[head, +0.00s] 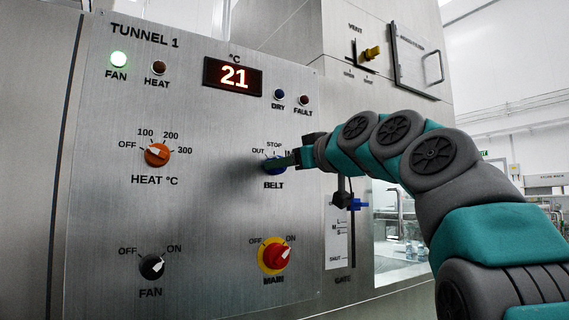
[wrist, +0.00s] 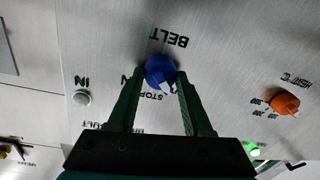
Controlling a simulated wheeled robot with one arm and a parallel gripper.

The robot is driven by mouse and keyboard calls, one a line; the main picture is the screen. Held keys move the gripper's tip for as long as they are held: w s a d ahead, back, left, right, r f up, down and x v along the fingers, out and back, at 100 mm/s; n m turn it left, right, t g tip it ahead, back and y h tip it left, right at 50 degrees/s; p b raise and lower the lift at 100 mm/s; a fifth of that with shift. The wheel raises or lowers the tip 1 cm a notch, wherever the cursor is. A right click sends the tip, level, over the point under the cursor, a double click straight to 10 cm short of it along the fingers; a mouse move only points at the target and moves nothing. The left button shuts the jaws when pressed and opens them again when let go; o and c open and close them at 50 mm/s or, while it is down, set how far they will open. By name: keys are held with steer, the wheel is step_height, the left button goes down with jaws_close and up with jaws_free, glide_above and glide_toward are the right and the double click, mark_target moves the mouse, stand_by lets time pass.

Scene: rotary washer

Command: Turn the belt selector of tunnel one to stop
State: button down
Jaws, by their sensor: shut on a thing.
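The belt selector is a blue knob (head: 275,164) on the tunnel 1 panel, with OUT at left, STOP on top and IN at right. In the head view my gripper (head: 284,161) covers part of it and hides its pointer. In the wrist view the panel is upside down, and my gripper's (wrist: 160,77) two green fingers are on either side of the blue knob (wrist: 158,69), shut on it. The knob's white mark shows below its middle, to the right of the STOP label, on the side away from IN. The OUT label is hidden there.
The panel (head: 215,210) also bears the orange heat knob (head: 157,154), black fan knob (head: 152,267) and red-yellow main switch (head: 274,256). The fan lamp (head: 118,59) glows green; the display (head: 233,77) reads 21. A blue-handled gate lever (head: 355,204) sits just below my arm.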

steer(key=shift+m, duration=0.3)
steer(key=shift+m+t+p, duration=0.3)
steer(key=shift+m+p, duration=1.1)
steer(key=shift+m, duration=2.9)
steer(key=shift+c, duration=1.6)
jaws_free()
steer(key=shift+f, duration=0.1)
steer(key=shift+s+d, duration=0.1)
